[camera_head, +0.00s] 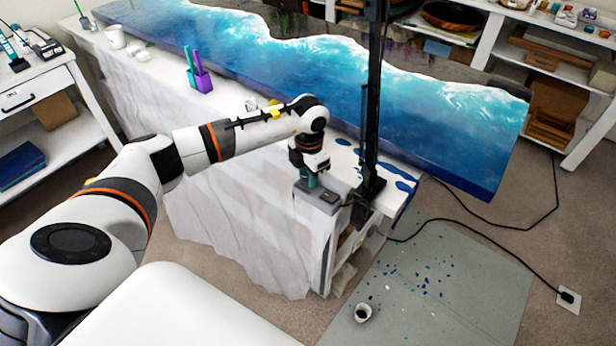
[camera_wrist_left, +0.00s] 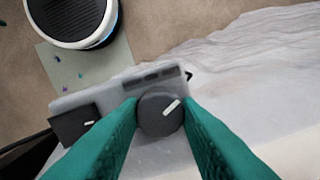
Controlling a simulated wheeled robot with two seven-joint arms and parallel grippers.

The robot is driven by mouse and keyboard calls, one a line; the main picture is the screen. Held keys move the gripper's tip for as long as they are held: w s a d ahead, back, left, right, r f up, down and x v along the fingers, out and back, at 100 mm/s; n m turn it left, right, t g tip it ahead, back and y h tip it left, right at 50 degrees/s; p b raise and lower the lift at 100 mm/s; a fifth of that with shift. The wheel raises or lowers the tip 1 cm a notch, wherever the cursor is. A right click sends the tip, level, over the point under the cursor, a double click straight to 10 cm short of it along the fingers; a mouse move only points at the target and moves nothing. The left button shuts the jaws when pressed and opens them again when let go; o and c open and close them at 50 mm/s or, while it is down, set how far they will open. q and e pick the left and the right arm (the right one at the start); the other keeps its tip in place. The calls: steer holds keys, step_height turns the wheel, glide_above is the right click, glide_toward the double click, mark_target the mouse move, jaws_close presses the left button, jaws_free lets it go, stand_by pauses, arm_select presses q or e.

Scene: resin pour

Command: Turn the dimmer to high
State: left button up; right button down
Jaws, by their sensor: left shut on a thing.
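The dimmer is a grey box (camera_head: 318,199) at the front right corner of the cloth-covered table in the head view. In the left wrist view the box (camera_wrist_left: 147,152) has a round dark knob (camera_wrist_left: 158,118) with a white pointer mark aimed to the upper right. My left gripper (camera_head: 307,182) reaches down onto the box. Its teal fingers in the left wrist view (camera_wrist_left: 161,110) are shut on the knob, one on each side. A black square switch (camera_wrist_left: 75,124) with a small white mark sits to the left of the knob. My right gripper is not in view.
A black upright stand (camera_head: 371,188) rises just right of the dimmer. A large blue resin slab (camera_head: 400,110) lies behind.

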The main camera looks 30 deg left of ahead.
arm_select(q)
steer(key=m+b, duration=0.3)
steer(key=m, duration=0.1)
steer(key=shift+f+m, duration=0.15)
steer(key=shift+m, duration=0.15)
steer(key=m+b, duration=0.3)
steer(key=m, duration=0.1)
steer(key=shift+b, duration=0.4)
steer(key=m+b, duration=0.2)
steer(key=m, duration=0.3)
steer(key=shift+b, duration=0.35)
steer(key=shift+a+r+m+h+b, duration=0.15)
steer(key=shift+m+b, duration=0.3)
steer(key=shift+m, duration=0.5)
steer(key=shift+d+r+m+h+b, duration=0.15)
steer(key=shift+m+b, duration=0.3)
steer(key=shift+m, duration=0.5)
steer(key=shift+a, duration=0.1)
steer(key=o, duration=0.8)
steer(key=shift+o, duration=0.8)
steer(key=shift+s, duration=0.1)
steer(key=shift+f, duration=0.1)
